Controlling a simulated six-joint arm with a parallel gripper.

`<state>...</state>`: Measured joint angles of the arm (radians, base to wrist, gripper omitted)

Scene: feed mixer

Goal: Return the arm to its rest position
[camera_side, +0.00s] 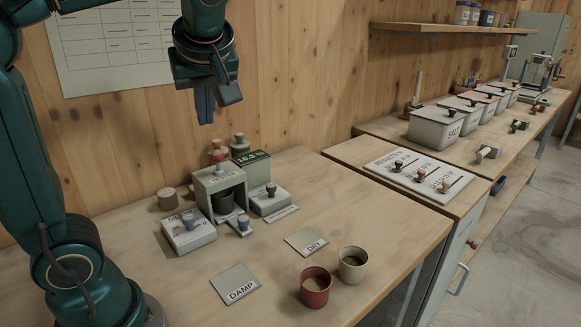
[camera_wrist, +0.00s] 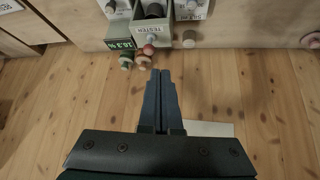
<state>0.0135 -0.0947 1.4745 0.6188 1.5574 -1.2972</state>
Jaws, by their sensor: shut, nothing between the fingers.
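My gripper (camera_side: 205,107) hangs above the back of the bench, pointing down, with its fingers together and nothing between them. In the wrist view my gripper (camera_wrist: 161,75) also shows shut and empty, in front of the wooden wall. The bench (camera_side: 330,195) is below it, with a grey tester (camera_side: 220,180) standing under and slightly to the right of the gripper. The tester (camera_wrist: 152,33) shows at the top of the wrist view. The gripper is well apart from everything on the bench.
A red cup (camera_side: 315,288) and a cream cup (camera_side: 352,265) stand near the bench's front edge. DAMP (camera_side: 235,284) and DRY (camera_side: 307,241) cards lie flat. A slider panel (camera_side: 418,178) and lidded bins (camera_side: 435,127) are to the right. A chart (camera_side: 115,50) hangs on the wall behind.

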